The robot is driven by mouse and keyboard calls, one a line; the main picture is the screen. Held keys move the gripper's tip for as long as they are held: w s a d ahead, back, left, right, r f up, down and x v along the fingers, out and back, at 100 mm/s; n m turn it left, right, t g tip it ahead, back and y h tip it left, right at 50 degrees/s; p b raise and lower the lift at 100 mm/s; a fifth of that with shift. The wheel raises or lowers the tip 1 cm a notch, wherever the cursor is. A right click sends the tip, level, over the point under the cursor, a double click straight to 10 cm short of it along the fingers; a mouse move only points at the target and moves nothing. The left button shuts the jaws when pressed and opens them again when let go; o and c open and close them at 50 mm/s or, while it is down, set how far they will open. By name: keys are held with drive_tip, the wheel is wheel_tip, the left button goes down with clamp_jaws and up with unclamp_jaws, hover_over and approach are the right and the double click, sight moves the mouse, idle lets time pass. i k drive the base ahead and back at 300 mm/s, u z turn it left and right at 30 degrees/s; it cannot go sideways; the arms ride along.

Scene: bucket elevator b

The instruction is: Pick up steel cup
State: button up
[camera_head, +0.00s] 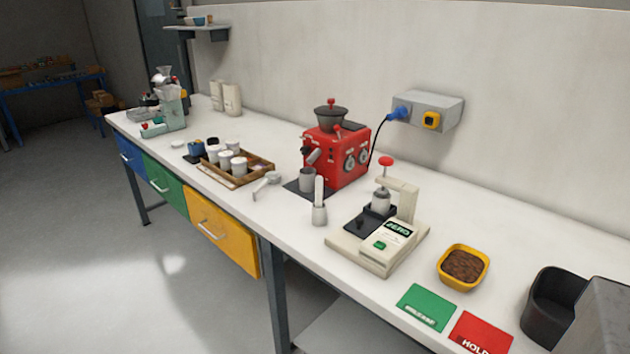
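A grey, steel-looking cup (307,180) stands upright on a dark mat at the front left of the red grinder (337,155), under its spout. A second small metallic cup or canister (380,200) sits on the scale stand (382,245), below a red-knobbed press. I cannot tell for certain which of the two is the steel cup. My gripper is not in view.
A wooden tray (262,167) of white-lidded containers stands left of the grinder. A yellow bowl (464,268), green card (427,307), red card (481,333) and black bin (548,306) occupy the right.

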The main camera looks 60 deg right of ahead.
sight(308, 180)
drive_tip(key=u, duration=0.1)
drive_tip(key=i, duration=0.95)
drive_tip(key=z, duration=0.1)
